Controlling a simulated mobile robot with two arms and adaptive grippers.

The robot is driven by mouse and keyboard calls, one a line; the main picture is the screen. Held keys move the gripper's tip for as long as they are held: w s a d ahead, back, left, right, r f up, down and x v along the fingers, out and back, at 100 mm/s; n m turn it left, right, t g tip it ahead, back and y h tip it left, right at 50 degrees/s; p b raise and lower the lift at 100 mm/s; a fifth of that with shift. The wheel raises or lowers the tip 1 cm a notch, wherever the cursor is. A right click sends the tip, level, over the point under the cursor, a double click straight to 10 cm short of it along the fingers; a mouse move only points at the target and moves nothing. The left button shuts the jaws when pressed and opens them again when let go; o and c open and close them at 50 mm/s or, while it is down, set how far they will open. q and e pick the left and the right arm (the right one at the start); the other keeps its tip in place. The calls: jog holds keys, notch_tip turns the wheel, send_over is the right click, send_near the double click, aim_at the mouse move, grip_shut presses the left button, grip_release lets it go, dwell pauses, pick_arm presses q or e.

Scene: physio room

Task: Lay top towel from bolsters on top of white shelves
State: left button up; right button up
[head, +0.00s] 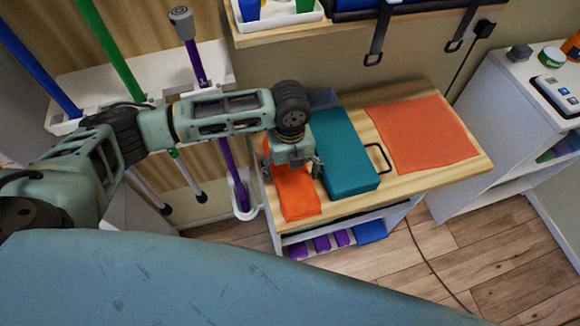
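A folded orange towel (299,200) lies at the left end of a wooden top (440,178) on a white shelf unit. A larger flat orange cloth (422,134) lies at the right end of the same top. My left gripper (293,171) points down over the folded orange towel, beside a teal block (349,165). Its fingers are spread apart, and it hides part of the towel. I cannot tell whether the fingers touch the towel. I cannot make out which things are the bolsters. My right gripper is not in view.
A black handle (379,157) sticks out by the teal block. A white cabinet (490,135) at the right bears a device (558,94) and small containers. Poles stand in a white rack (207,78) at the left. A wooden wall shelf (340,27) overhangs behind.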

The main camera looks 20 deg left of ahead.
pick_arm(q)
jog(key=shift+r, duration=0.1)
notch_tip(320, 180, up, 12)
jog(key=b, duration=0.1)
dwell(0.4)
